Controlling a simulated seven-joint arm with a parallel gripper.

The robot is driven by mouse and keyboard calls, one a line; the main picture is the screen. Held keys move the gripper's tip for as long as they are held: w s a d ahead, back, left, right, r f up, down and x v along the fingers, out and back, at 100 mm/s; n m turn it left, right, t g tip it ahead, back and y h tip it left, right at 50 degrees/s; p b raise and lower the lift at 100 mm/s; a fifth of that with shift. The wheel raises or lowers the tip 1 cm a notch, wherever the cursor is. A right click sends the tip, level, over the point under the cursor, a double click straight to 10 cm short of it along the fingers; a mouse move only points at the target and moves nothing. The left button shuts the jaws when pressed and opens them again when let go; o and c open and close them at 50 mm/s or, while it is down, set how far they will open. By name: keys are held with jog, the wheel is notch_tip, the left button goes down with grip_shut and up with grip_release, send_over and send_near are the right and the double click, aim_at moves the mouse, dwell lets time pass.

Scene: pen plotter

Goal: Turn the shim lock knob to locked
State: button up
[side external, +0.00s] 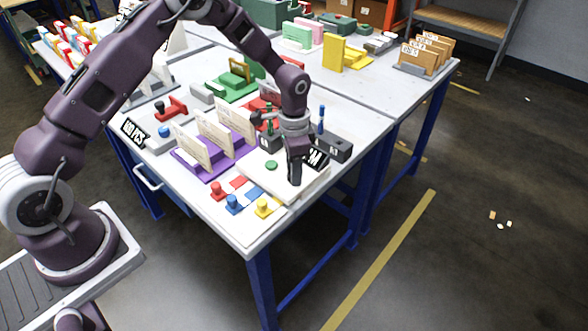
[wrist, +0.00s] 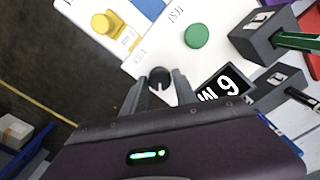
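The shim lock knob, a small dark round knob (wrist: 159,77) with a pale notch, sits on the white plotter panel (wrist: 165,45) in the wrist view. My gripper (wrist: 160,82) is open, with one finger on each side of the knob and a narrow gap visible on both sides. In the side view my gripper (side external: 294,180) points down over the white panel (side external: 315,186); its fingers hide the knob there. A small label lies beyond the knob, too small to read surely. A green round button (wrist: 196,36) is on the same panel, also in the side view (side external: 271,165).
Yellow (side external: 264,207), blue (side external: 234,204) and red (side external: 217,189) knobbed pieces lie near the table edge. A purple card rack (side external: 208,170) stands left of my gripper.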

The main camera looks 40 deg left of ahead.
jog(key=shift+o, duration=1.3)
notch_tip(320, 180, up, 7)
jog(key=shift+r, duration=0.1)
jog(key=s+a+r+n+t, duration=0.1)
jog(key=s+r, duration=0.4)
jog(key=r, duration=0.4)
jog(key=s+r+n+t, duration=0.1)
jog(key=s+r+n, duration=0.1)
jog(key=s+r, duration=0.45)
jog(key=s+r+n+t, duration=0.1)
jog(key=s+r+n, duration=0.1)
jog(key=s, duration=0.7)
jog(key=s+r+n+t, duration=0.2)
jog(key=s+r, duration=0.2)
jog(key=s, duration=0.5)
jog(key=shift+s+r+t, duration=0.15)
jog(key=shift+s+t, duration=0.15)
jog(key=shift+s, duration=0.1)
